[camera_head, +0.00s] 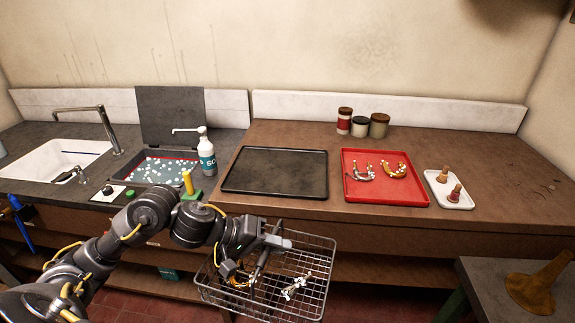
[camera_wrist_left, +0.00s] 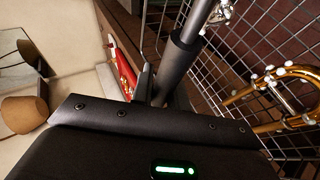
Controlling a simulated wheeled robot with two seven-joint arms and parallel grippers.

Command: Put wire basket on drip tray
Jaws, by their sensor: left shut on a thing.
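The wire basket (camera_head: 318,262) hangs in front of the brown bench's front edge, below the level of its top, in the head view. It holds a brass part (camera_head: 240,281) and a silvery valve part (camera_head: 297,286). My left gripper (camera_head: 274,243) is shut on the basket's handle. The wrist view shows the dark handle grip (camera_wrist_left: 181,62) at the fingers and the wire mesh (camera_wrist_left: 262,42) beside it. The black drip tray (camera_head: 275,190) lies flat and empty on the bench, behind the basket. My right gripper is not in view.
A red tray (camera_head: 385,196) with horn parts lies right of the drip tray. A white tray (camera_head: 463,204) with small parts is farther right. A bottle (camera_head: 207,158) and an open-lidded bath (camera_head: 160,168) stand left. Jars (camera_head: 360,130) stand behind. A grey table (camera_head: 490,275) is at lower right.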

